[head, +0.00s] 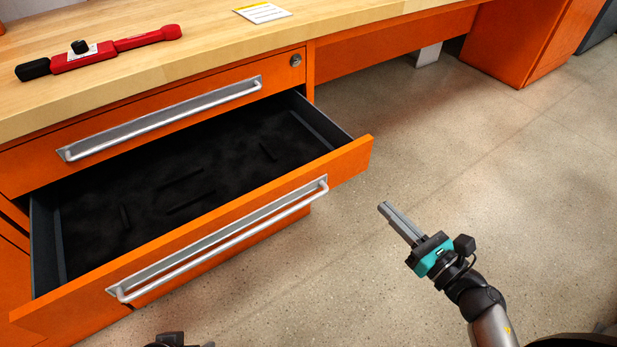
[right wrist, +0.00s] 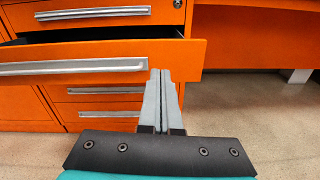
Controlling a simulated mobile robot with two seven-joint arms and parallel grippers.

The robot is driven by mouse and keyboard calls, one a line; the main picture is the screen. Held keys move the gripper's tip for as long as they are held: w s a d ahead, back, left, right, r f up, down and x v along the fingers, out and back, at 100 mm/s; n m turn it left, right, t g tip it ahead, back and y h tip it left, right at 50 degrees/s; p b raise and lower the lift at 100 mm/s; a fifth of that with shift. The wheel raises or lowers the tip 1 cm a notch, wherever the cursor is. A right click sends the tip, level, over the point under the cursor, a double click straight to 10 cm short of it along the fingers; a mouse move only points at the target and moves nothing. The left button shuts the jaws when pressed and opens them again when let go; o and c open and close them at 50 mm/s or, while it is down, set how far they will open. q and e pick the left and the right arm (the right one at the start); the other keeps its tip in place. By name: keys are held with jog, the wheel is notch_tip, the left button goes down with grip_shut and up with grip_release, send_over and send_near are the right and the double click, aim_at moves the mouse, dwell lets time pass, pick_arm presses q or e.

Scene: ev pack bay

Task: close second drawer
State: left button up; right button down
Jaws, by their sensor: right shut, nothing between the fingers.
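The second drawer (head: 345,163) is orange and pulled well out below the closed top drawer (head: 22,170). Its dark lined inside shows, with a few small dark dividers or slots. A long silver handle (head: 222,238) runs along its front. In the right wrist view the open drawer's front (right wrist: 190,58) lies ahead, left of and behind the fingertips. My right gripper (head: 384,208) is shut and empty, in the air to the right of the drawer front, apart from it; its fingers also show in the right wrist view (right wrist: 161,75). At the bottom edge of the head view, dark parts show that I cannot identify.
The wooden worktop (head: 215,45) carries a red torque wrench (head: 115,48) and a white and yellow card (head: 262,12). More closed drawers (right wrist: 100,106) lie below. An orange cabinet (head: 525,40) stands at the back right. The floor (head: 480,170) on the right is clear.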

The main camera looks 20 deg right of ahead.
jog(key=n, duration=0.1)
jog(key=b, duration=0.2)
send_near(336, 160)
jog(key=x, duration=0.5)
jog(key=shift+w+d+f, duration=0.1)
jog(key=shift+w, duration=0.1)
jog(key=shift+w+a, duration=0.25)
jog(key=shift+w, duration=0.45)
pick_arm(q)
jog(key=shift+t, duration=0.4)
notch_tip(336, 160, up, 4)
jog(key=shift+w+r, duration=0.1)
